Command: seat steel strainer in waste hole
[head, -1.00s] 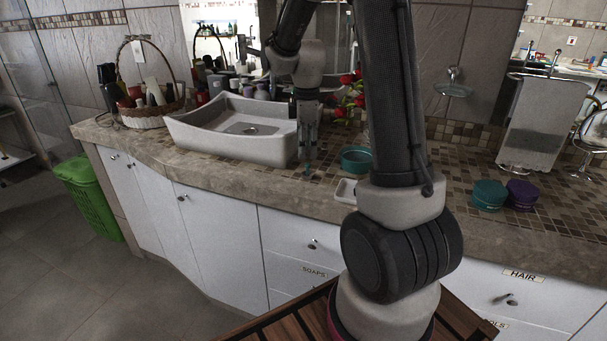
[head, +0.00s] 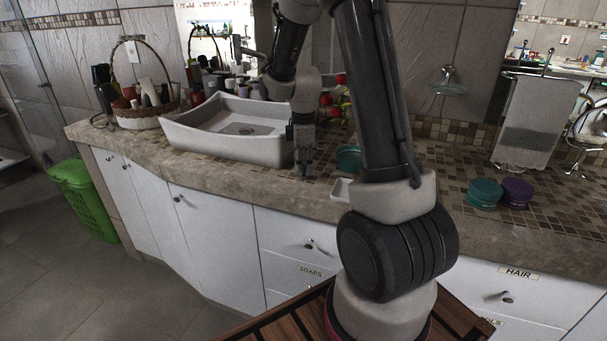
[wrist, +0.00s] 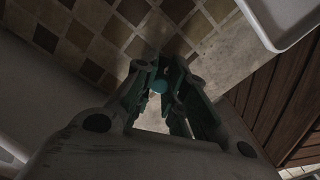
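My gripper (head: 302,174) points down at the tiled counter, just right of the basin. In the wrist view, a small round teal piece (wrist: 160,87) lies between the fingers of my gripper (wrist: 162,75), close to the tips. Whether the fingers press on it or only stand around it cannot be told. I see no clear steel surface of the strainer; the fingers may hide it.
A teal bowl (head: 348,158) and a white dish (head: 341,190) stand to the right of my gripper. A wicker basket (head: 146,117) and several bottles stand left and behind the basin. Teal (head: 485,193) and purple (head: 516,191) tubs stand farther right.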

